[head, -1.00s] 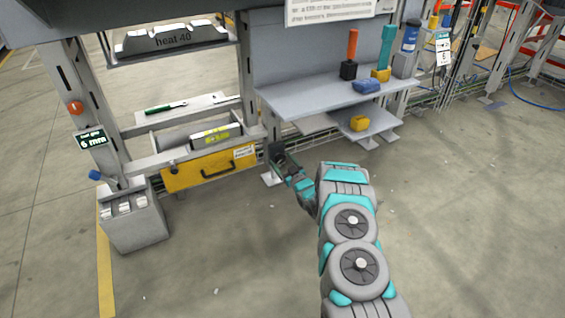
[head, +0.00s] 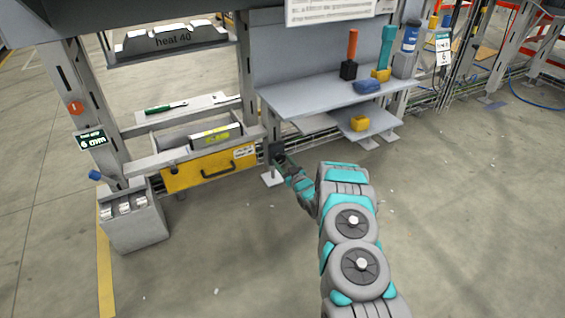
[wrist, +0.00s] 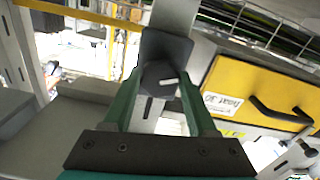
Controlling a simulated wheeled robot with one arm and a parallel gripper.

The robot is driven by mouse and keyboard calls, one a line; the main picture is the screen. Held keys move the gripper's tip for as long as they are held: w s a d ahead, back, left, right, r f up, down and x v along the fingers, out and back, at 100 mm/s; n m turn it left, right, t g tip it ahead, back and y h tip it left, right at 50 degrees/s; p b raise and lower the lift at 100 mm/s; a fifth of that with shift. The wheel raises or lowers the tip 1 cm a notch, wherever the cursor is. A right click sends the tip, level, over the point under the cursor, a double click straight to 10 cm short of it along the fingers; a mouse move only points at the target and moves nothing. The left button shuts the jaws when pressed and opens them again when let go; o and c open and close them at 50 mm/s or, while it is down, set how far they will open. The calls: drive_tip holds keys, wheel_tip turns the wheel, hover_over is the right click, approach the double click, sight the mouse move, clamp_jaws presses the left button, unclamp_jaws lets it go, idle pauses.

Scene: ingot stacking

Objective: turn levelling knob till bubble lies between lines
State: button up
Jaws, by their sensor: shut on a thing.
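A dark round knob (wrist: 158,76) with a white pointer mark sits on a dark plate on a grey post in the wrist view. The mark points right and slightly up. My gripper (wrist: 161,92) has its two green fingers on either side of the knob and is shut on it. In the head view my gripper (head: 284,160) is at the foot of the post, right of the yellow drawer, and the knob is hidden or too small to tell. A small green and white bar (head: 165,107) lies on the frame's ledge; I cannot make out a bubble or lines.
The yellow drawer (head: 210,169) with a dark handle is close left of my gripper. A grey shelf (head: 315,96) with tools stands to the right. A grey box (head: 135,225) is at lower left. The floor in front is clear.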

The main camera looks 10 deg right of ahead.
drive_tip(key=m, duration=0.6)
drive_tip(key=shift+p, duration=0.3)
drive_tip(key=m+p, duration=0.1)
drive_tip(key=m, duration=0.5)
drive_tip(key=shift+a+p, duration=0.1)
drive_tip(key=shift+p, duration=0.2)
drive_tip(key=m+p, duration=0.2)
drive_tip(key=m, duration=0.4)
drive_tip(key=shift+r+m, duration=0.15)
drive_tip(key=shift+m, duration=0.25)
drive_tip(key=m+p, duration=0.2)
drive_tip(key=m, duration=0.4)
drive_tip(key=o, duration=1.4)
drive_tip(key=shift+c, duration=0.2)
drive_tip(key=shift+s+p, duration=0.1)
drive_tip(key=shift+p, duration=0.2)
